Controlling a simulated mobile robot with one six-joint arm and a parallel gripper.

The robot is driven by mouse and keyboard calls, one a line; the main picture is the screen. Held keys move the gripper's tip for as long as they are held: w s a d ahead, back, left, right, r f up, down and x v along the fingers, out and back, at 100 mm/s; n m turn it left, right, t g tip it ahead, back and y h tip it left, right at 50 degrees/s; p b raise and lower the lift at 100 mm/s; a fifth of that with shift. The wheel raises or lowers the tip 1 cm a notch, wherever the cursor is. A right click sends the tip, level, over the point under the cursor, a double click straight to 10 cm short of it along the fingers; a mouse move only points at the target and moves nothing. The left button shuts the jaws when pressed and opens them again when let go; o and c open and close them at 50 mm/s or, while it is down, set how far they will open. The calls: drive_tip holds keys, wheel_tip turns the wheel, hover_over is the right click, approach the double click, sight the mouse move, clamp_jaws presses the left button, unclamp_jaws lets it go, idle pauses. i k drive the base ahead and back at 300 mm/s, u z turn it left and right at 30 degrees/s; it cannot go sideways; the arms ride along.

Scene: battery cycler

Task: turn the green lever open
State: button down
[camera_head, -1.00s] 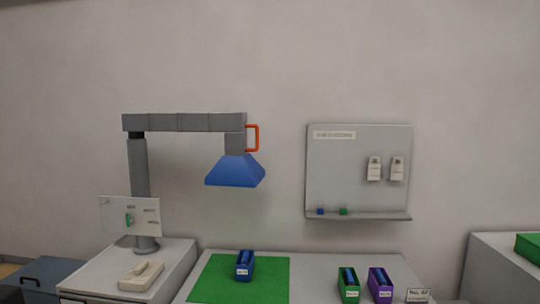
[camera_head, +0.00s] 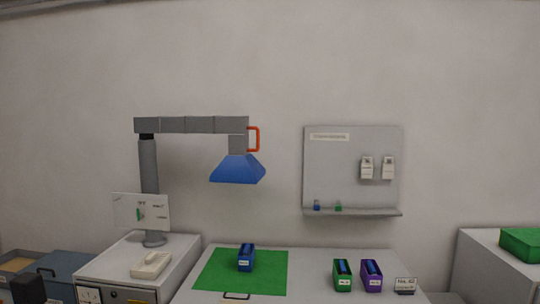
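No green lever can be clearly made out. A small green shape (camera_head: 139,213) shows on the white panel (camera_head: 157,221) at the left, too small to tell what it is. My gripper is not in view.
A grey arm with a blue hood (camera_head: 237,169) and red handle (camera_head: 253,139) overhangs the bench. Blue (camera_head: 246,258), green (camera_head: 342,277) and purple (camera_head: 371,277) holders stand on it, the blue one on a green mat (camera_head: 216,276). A beige device (camera_head: 151,265) sits on the left cabinet (camera_head: 109,270).

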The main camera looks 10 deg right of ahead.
sight(140, 217)
drive_tip(key=u, duration=0.2)
drive_tip(key=i, duration=0.85)
drive_tip(key=z, duration=0.1)
